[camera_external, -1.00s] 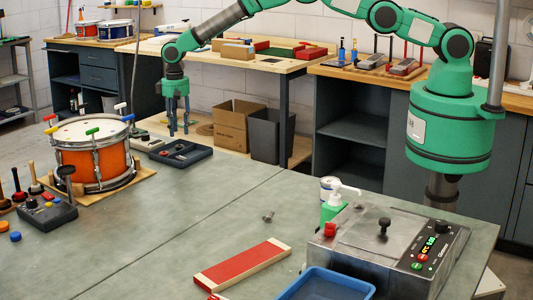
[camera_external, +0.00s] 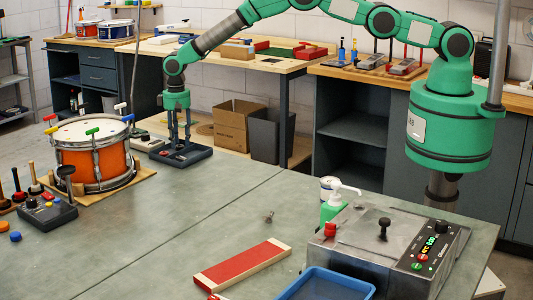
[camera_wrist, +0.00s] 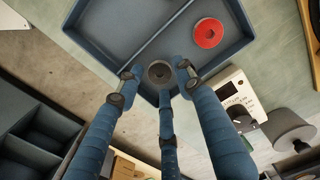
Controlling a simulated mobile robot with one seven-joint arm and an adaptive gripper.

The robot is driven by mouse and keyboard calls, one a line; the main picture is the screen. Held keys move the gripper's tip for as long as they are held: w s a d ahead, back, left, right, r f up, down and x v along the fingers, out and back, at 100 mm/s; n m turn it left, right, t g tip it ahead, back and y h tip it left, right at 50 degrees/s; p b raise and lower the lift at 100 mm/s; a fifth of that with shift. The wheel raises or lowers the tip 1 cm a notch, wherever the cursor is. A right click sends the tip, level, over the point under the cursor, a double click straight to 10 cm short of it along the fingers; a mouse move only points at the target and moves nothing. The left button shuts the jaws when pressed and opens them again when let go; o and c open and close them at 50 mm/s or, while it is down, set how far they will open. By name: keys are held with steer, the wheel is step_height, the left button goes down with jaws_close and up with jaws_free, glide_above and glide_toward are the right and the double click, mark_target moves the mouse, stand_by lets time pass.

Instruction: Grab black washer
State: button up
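The black washer (camera_wrist: 159,72) is a dark ring with a hole, lying in the blue-grey tray (camera_wrist: 120,20) close to a corner in the wrist view. A red washer (camera_wrist: 208,32) lies in the same tray, up and to the right of it. My three-fingered gripper (camera_wrist: 160,82) is open, with its fingertips spread around the black washer and gaps visible between them and it. In the external view my gripper (camera_external: 180,146) points straight down, low over the tray (camera_external: 200,158). The black washer cannot be made out there.
An orange drum (camera_external: 95,158) stands left of the tray. A white device (camera_wrist: 238,95) sits close beside the tray. A cardboard box (camera_external: 238,125) and a dark bin (camera_external: 270,135) stand behind. The bench centre is mostly clear.

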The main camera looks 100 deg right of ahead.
steer(key=shift+f, duration=0.6)
steer(key=c, duration=0.5)
